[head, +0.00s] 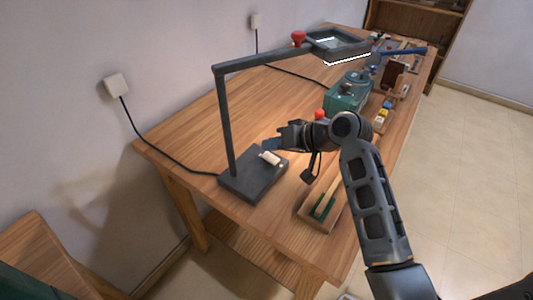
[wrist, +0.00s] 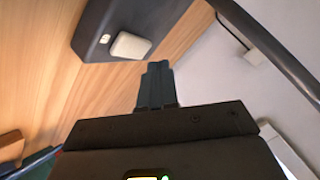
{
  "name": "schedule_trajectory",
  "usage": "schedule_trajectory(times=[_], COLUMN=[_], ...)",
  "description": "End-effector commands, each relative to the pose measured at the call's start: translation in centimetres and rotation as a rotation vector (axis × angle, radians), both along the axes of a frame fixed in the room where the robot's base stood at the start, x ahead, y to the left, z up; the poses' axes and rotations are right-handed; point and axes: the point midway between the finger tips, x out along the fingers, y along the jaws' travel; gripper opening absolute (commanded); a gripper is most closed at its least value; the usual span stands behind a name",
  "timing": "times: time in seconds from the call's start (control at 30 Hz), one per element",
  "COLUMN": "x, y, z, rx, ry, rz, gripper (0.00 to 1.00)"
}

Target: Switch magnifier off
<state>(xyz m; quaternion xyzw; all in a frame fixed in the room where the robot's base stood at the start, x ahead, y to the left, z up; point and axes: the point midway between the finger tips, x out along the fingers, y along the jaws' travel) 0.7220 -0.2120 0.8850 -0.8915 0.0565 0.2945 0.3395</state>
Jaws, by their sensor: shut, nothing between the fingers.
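The magnifier is a dark grey desk lamp with a flat base (head: 248,183), a thin post and a long arm. Its square head (head: 337,43) has bright white strips, so its light looks on. A white rocker switch (head: 269,158) sits on top of the base; in the wrist view the switch (wrist: 131,46) is beside a small pale mark on the dark base (wrist: 92,25). My gripper (head: 272,144) is shut and empty, just behind the switch in the head view. In the wrist view its fingertips (wrist: 158,68) are close to the switch; contact cannot be told.
The wooden table (head: 180,128) also holds a green machine (head: 348,92) and a wooden block with a green pad (head: 323,205) near the front. The lamp's post (head: 226,125) stands left of my gripper. A black cable runs to a wall socket (head: 116,85).

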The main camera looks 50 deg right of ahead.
Motion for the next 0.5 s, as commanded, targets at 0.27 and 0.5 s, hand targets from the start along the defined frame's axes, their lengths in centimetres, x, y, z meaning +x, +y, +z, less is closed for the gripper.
schedule_trajectory(times=[0.27, 0.5], x=[0.09, 0.13], y=[0.02, -0.02], z=[-0.65, -0.81], rx=[0.001, 0.0], ry=[0.001, -0.001], rz=[0.0, -0.001], gripper=[0.0, 0.0])
